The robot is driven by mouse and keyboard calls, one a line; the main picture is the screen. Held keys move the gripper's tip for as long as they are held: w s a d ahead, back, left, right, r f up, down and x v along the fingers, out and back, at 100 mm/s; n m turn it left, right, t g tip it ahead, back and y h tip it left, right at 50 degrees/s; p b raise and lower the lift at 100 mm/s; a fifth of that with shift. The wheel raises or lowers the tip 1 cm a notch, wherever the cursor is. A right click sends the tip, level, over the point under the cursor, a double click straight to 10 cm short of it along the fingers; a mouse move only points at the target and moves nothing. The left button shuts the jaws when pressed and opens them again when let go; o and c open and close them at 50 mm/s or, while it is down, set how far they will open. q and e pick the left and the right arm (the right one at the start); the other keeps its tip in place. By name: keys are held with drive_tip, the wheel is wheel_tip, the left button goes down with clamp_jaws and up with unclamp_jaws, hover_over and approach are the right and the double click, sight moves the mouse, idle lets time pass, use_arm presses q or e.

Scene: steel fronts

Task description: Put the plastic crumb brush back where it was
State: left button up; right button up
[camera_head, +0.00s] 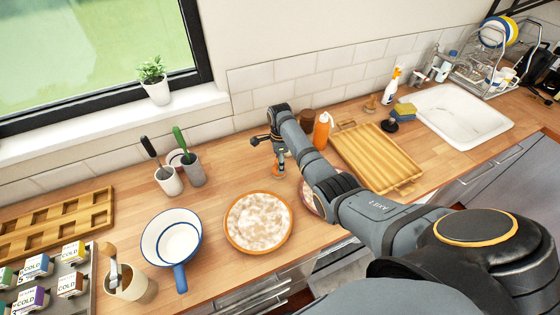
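I cannot tell for certain which thing is the plastic crumb brush. A green-handled tool (181,141) stands in a grey cup (194,172) at the back left, its lower end hidden. A black-handled tool (149,148) stands in the white cup (169,181) beside it. My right arm reaches in from the right, and its gripper (270,152) hangs over the counter behind the orange-rimmed dish (258,222). A small orange-brown piece shows at the gripper's lower end; whether it is held or part of the gripper is unclear. My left gripper is out of view.
A blue-rimmed white pan (172,240) stands left of the dish. A second dish (311,199) is partly hidden by my arm. Bare counter (232,178) lies between the cups and gripper.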

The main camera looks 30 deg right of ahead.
drive_tip(key=shift+a+r, duration=0.1)
drive_tip(key=shift+r, duration=0.3)
wheel_tip(320, 180, up, 12)
drive_tip(key=b, duration=0.2)
drive_tip(key=shift+f, duration=0.15)
drive_tip(key=shift+f, duration=0.1)
